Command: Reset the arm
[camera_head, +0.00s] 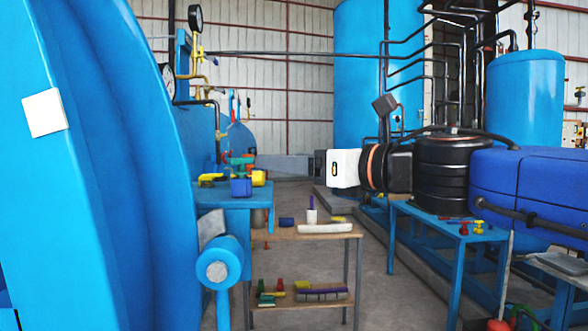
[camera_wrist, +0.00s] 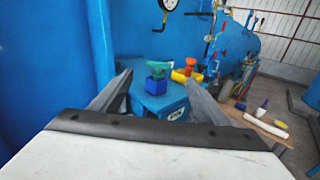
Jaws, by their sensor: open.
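My gripper (camera_wrist: 158,82) is open in the wrist view, with its two dark fingers apart and nothing held between them. A blue stand (camera_wrist: 150,112) with a blue block, a green-topped item and yellow pieces shows beyond the fingers, apart from them. In the head view my gripper (camera_head: 320,164) is at the end of my arm, its white body (camera_head: 345,168) reaching left from the black joints. Its fingertips are small and partly hidden there.
A large blue autoclave door (camera_head: 110,160) fills the left. The blue stand (camera_head: 232,200) and a wooden shelf table (camera_head: 345,233) with small items stand in the middle. A blue table (camera_head: 440,222) stands at right, with blue tanks (camera_head: 525,90) behind. Grey floor (camera_head: 375,265) is open between the tables.

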